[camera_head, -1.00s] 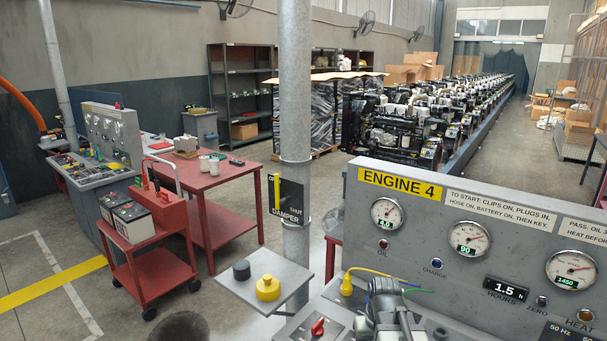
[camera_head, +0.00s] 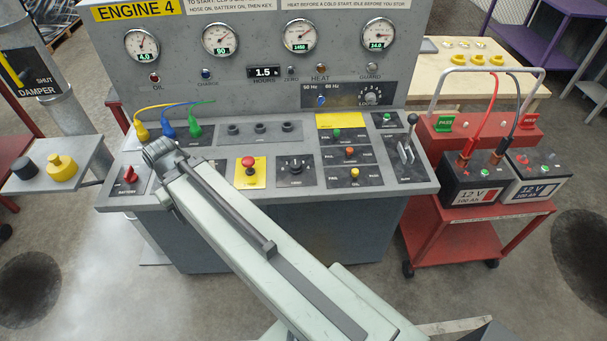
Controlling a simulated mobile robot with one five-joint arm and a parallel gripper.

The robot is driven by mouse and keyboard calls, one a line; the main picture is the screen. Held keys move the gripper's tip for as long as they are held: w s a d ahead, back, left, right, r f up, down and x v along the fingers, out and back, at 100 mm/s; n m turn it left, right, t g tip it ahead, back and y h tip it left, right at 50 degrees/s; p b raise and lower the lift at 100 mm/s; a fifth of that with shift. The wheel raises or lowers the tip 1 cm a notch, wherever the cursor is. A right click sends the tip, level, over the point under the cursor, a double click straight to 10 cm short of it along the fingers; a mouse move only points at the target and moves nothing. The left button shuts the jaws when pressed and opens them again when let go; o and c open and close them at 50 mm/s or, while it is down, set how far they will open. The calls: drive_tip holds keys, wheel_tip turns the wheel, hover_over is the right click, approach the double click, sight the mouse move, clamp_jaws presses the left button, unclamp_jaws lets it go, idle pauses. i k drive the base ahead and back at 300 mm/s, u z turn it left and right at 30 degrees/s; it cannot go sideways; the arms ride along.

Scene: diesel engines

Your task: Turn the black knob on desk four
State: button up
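The desk marked Engine 4 (camera_head: 240,215) fills the middle of the head view. A black knob (camera_head: 295,168) with a pale pointer line sits on a black plate on its sloping top, right of a red mushroom button (camera_head: 248,163) on yellow.
Yellow, blue and green plugs (camera_head: 168,130) stand at the desk's back left. A side shelf (camera_head: 62,180) holds a black cap and a yellow one. At right is a red trolley (camera_head: 468,235) with two batteries (camera_head: 487,182). A lever (camera_head: 408,140) stands at the desk's right end.

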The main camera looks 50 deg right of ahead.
sight(295, 168)
drive_tip(key=z, duration=0.05)
drive_tip(key=k, duration=0.55)
drive_tip(key=u, duration=1)
drive_tip(key=i, duration=0.75)
drive_tip(key=z, duration=2.45)
drive_tip(key=i, duration=0.5)
drive_tip(key=k, duration=0.5)
drive_tip(key=u, duration=0.55)
